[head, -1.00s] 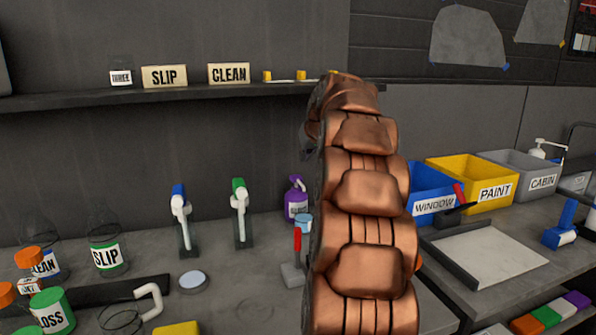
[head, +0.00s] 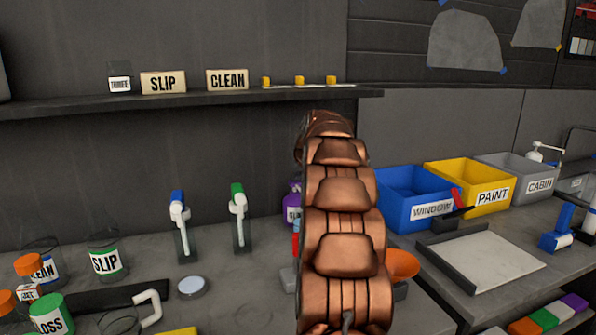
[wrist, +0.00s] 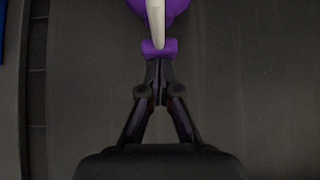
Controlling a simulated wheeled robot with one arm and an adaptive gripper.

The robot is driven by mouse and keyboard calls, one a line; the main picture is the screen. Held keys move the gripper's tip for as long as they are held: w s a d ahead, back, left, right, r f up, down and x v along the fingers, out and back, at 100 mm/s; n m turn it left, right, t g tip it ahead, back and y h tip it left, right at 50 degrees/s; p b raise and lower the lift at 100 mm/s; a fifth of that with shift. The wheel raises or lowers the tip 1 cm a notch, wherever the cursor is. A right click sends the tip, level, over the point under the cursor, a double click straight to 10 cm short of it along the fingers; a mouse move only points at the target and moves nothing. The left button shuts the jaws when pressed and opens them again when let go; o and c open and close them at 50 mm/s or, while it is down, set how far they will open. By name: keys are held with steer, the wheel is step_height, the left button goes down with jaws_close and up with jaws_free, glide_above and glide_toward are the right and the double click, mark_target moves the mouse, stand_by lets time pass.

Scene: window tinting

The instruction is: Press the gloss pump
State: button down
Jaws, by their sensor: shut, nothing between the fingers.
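A purple pump bottle (head: 290,206) with a white label stands at the back of the bench in the head view, mostly hidden behind my arm. The label is too small to read surely. In the wrist view a purple part (wrist: 160,48) of it shows at the fingertips, with a cream strip (wrist: 156,20) and a larger purple part beyond. My gripper (wrist: 159,66) is shut and empty, its tips at or very close to the lower purple part. I cannot tell whether they touch. My gripper is hidden behind my arm in the head view.
Blue (head: 178,220) and green-topped (head: 238,215) spray tools stand left of the bottle. An orange funnel-like cup (head: 402,265) and the blue WINDOW bin (head: 400,190) are to the right. A shelf (head: 200,96) runs above. Several labelled bottles stand at the left.

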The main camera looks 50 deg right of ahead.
steer(key=shift+f, duration=0.15)
steer(key=shift+f+b, duration=0.6)
steer(key=shift+f, duration=0.3)
steer(key=v, duration=1)
steer(key=shift+r, duration=0.25)
